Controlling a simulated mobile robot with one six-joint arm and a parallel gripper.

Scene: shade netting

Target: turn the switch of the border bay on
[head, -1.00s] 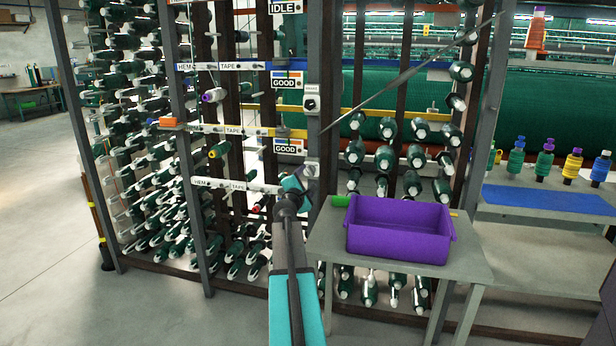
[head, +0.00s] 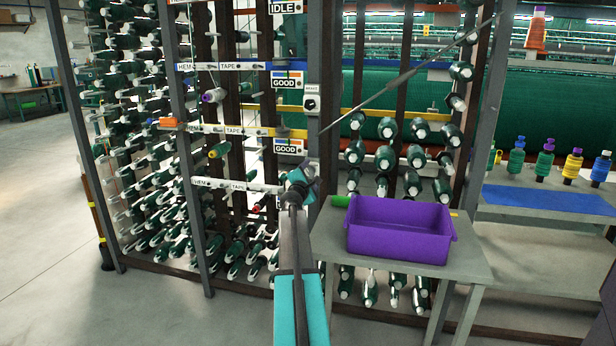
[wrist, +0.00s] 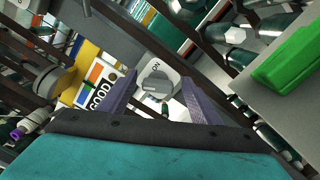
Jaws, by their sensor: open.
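In the wrist view a rotary switch (wrist: 155,84) with a grey knob sits on a pale plate, with the word ON readable beside the knob. My gripper (wrist: 159,78) is open; its two purple fingers stand apart on either side of the knob in the picture, and I cannot tell whether they touch it. In the head view my gripper (head: 301,178) is at the rack post, below the lower GOOD sign (head: 288,146), and covers the spot behind it. That switch is not clear there. No label reading border is legible.
Another switch (head: 311,103) is higher on the same post (head: 315,60). A purple bin (head: 398,252) and a green object (head: 340,201) are on the table (head: 460,262) right of my arm. A thin dark bar slants across above it. Open floor lies left.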

